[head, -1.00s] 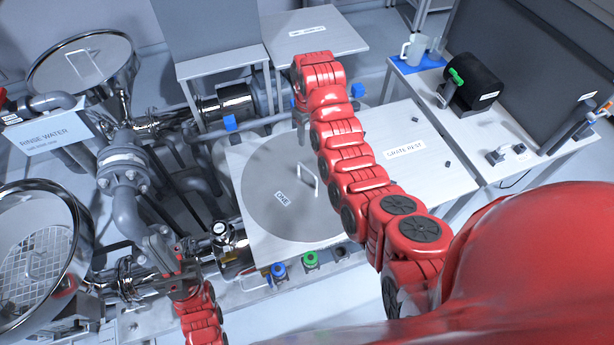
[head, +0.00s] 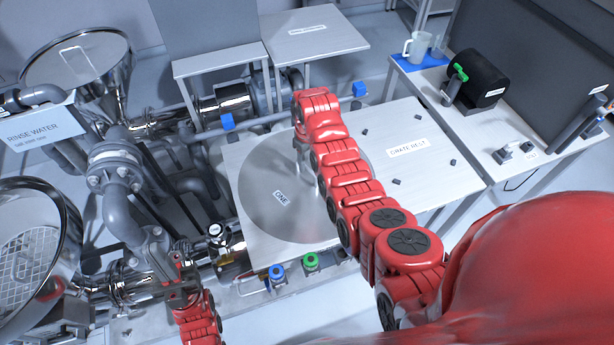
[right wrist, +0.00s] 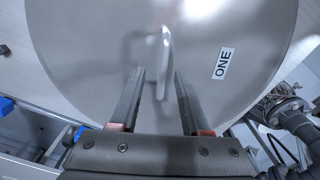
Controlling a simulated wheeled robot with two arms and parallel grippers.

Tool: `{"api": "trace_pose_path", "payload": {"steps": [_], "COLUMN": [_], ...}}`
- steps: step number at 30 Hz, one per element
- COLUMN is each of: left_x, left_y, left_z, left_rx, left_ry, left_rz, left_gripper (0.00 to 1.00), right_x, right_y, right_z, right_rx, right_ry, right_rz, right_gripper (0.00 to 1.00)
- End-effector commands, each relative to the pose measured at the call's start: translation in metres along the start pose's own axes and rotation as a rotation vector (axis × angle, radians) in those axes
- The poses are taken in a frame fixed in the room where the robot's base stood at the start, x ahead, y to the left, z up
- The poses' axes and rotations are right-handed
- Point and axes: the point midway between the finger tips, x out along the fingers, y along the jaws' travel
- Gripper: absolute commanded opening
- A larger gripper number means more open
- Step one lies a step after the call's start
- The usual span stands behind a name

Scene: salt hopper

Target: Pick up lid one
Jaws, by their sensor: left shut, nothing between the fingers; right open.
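Lid one is a flat round grey metal disc (head: 262,205) with a "ONE" label, lying on a pale table. In the right wrist view the lid (right wrist: 85,50) fills most of the picture. Its upright handle (right wrist: 163,50) stands just ahead of my right fingertips, roughly in line with the gap between them. My right gripper (right wrist: 160,78) is open. In the head view my right gripper (head: 303,155) is over the lid, and my arm mostly hides the handle. My left gripper (head: 178,272) is shut and empty at the lower left, by the pipework, away from the lid.
Steel vessels and grey pipes (head: 122,180) crowd the left side. A "GRATE REST" surface (head: 425,175) with small dark pegs is right of the lid. Blue and green valve knobs (head: 310,260) line the near edge. A side bench (head: 520,135) is at the right.

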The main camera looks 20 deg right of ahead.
Motion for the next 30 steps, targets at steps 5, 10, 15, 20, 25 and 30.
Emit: {"api": "trace_pose_path", "payload": {"steps": [5,10,15,20,25,30], "left_x": [0.016,0.018,0.018,0.018,0.018,0.018], "left_y": [-0.001,-0.001,-0.001,-0.001,-0.001,-0.001], "left_z": [-0.003,-0.003,-0.003,-0.003,-0.003,-0.003], "left_rx": [0.000,0.000,0.000,0.000,0.000,0.000], "left_ry": [0.001,0.000,0.000,0.000,0.000,0.000], "left_rz": [0.000,0.000,0.000,0.000,0.000,0.000], "left_gripper": [0.00,0.00,0.00,0.00,0.00,0.00], "right_x": [0.017,0.031,0.036,0.036,0.036,0.036], "right_y": [-0.004,-0.003,-0.003,-0.003,-0.003,-0.003], "right_z": [0.001,0.001,0.000,0.000,0.000,0.000], "right_rx": [-0.001,-0.001,0.000,0.000,0.000,0.000], "right_ry": [-0.002,-0.003,0.002,0.003,0.002,0.002], "right_rz": [-0.001,-0.001,0.001,0.001,0.001,0.001], "right_gripper": [0.47,0.47,0.47,0.47,0.29,0.00]}}
